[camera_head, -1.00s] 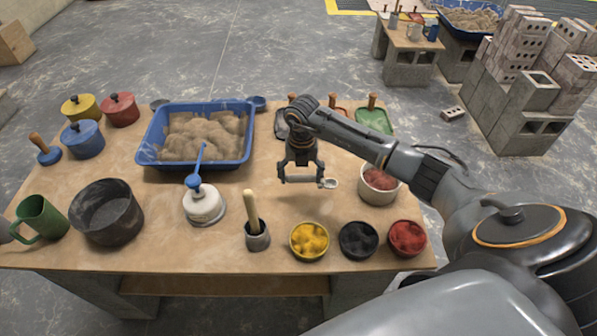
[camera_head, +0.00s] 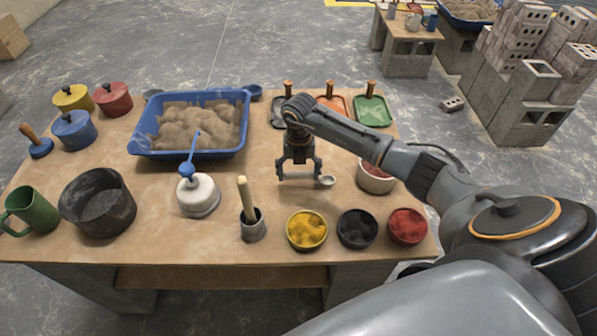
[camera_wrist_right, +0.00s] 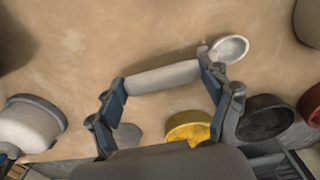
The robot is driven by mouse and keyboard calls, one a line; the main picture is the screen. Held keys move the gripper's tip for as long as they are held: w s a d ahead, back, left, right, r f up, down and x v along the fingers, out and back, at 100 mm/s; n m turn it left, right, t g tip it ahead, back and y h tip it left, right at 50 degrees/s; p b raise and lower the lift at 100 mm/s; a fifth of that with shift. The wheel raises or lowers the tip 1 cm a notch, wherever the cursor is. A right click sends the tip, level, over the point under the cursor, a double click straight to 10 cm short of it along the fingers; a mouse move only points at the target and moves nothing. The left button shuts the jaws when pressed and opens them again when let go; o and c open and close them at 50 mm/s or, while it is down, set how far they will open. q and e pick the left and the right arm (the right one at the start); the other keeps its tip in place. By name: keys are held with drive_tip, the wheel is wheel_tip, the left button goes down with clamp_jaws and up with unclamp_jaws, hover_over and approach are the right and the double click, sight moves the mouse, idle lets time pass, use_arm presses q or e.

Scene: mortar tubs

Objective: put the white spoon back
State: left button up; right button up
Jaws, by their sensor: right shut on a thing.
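The white spoon (camera_head: 327,181) is in my right gripper (camera_head: 299,177), above bare board near the middle right of the table. In the right wrist view the spoon's thick handle (camera_wrist_right: 163,77) spans between the two fingertips of the right gripper (camera_wrist_right: 165,80). Its round bowl (camera_wrist_right: 230,48) sticks out past the right-hand finger. In the head view the bowl points right, toward the pale bowl of red-brown stuff (camera_head: 376,178), apart from it. The spoon appears held above the table; the exact gap is hard to tell. My left gripper is not in view.
Yellow (camera_head: 306,230), black (camera_head: 357,229) and red (camera_head: 407,226) pigment bowls line the front. A cup with a wooden handle (camera_head: 251,228), a white pot with a blue spoon (camera_head: 198,195) and a blue sand tub (camera_head: 190,153) stand left. Trowels (camera_head: 370,109) lie behind.

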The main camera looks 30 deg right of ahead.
drive_tip(key=shift+f, duration=0.1)
idle(0.4)
drive_tip(key=shift+f+b, duration=0.3)
drive_tip(key=shift+f, duration=0.05)
drive_tip(key=o, duration=1.6)
drive_tip(key=shift+o, duration=0.2)
drive_tip(key=shift+r, duration=0.15)
wheel_tip(320, 180, up, 12)
drive_tip(key=shift+d, duration=0.1)
